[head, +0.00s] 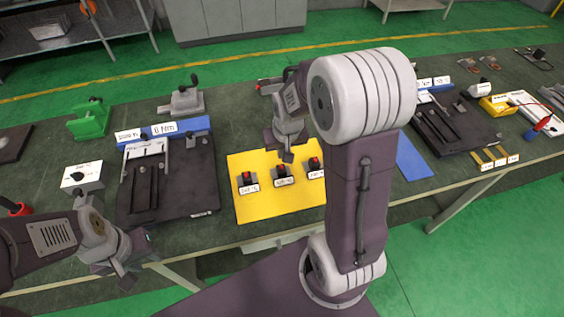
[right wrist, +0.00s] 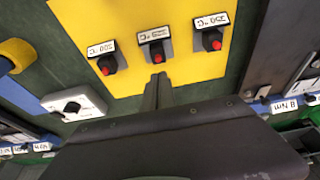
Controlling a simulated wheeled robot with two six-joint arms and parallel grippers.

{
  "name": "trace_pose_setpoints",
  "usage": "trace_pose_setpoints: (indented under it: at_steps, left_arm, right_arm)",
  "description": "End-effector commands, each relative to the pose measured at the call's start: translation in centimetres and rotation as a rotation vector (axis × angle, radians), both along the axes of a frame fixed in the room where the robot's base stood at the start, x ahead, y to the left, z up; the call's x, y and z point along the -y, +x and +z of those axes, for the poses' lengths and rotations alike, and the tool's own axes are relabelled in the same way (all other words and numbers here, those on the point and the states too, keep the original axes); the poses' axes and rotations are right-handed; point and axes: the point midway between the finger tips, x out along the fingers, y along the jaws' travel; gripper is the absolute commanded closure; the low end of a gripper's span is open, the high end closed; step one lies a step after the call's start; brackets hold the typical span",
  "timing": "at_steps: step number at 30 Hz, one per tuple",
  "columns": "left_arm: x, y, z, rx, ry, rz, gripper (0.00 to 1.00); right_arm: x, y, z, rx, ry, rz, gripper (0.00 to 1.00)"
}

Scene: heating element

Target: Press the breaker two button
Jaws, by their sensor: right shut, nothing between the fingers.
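A yellow panel (head: 250,210) on the bench carries three black breakers in a row, each with a red button and a white label. The middle breaker's button (head: 281,169) lies between the left one (head: 246,176) and the right one (head: 314,162). My right gripper (head: 287,155) is shut and empty, its tip just above and behind the middle button. In the right wrist view the shut fingers (right wrist: 158,80) point at the middle breaker's button (right wrist: 157,56); contact cannot be told. My left gripper (head: 135,265) hangs at the bench's front edge, apart from the panel; its jaw opening is unclear.
A black board (head: 190,180) with slotted parts lies left of the panel, with a blue label block behind it. A white knob box (head: 83,177) and a green clamp (head: 90,120) stand further left.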

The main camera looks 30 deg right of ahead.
Motion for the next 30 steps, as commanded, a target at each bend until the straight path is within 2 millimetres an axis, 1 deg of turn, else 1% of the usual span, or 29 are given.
trace_pose_setpoints:
  at_steps: [1,3,6,9,13,22,23,27,30]
  left_arm:
    - [0.0,0.0,-0.2,0.0,0.0,0.0,0.64]
    - [0.0,0.0,-0.3,0.0,0.0,0.0,0.64]
    - [0.0,0.0,-0.5,0.0,0.0,0.0,0.64]
    - [0.0,0.0,-0.6,0.0,0.0,0.0,0.64]
    - [0.0,0.0,-0.6,0.0,0.0,0.0,0.64]
    - [0.0,0.0,-0.7,0.0,0.0,0.0,0.64]
    - [0.0,0.0,-0.8,0.0,0.0,0.0,0.64]
    - [0.0,0.0,-2.2,0.0,0.0,0.0,0.64]
    - [0.0,0.0,-2.2,0.0,0.0,0.0,0.64]
  right_arm:
    - [0.1,0.2,-1.2,-0.006,0.001,0.0,1.0]
    - [0.1,0.3,-2.5,-0.004,0.0,0.001,1.0]
    - [0.1,0.3,-3.9,-0.002,-0.001,0.002,1.0]
    - [0.1,0.4,-4.9,-0.001,-0.001,0.0,1.0]
    - [0.1,0.4,-5.4,0.001,-0.001,0.0,1.0]
    - [0.1,0.4,-5.5,0.001,-0.001,0.0,1.0]
    - [0.1,0.4,-5.7,0.001,-0.001,0.0,1.0]
    - [0.1,0.4,-7.4,-0.001,-0.001,0.001,1.0]
    - [0.1,0.4,-7.7,-0.002,0.0,0.001,1.0]
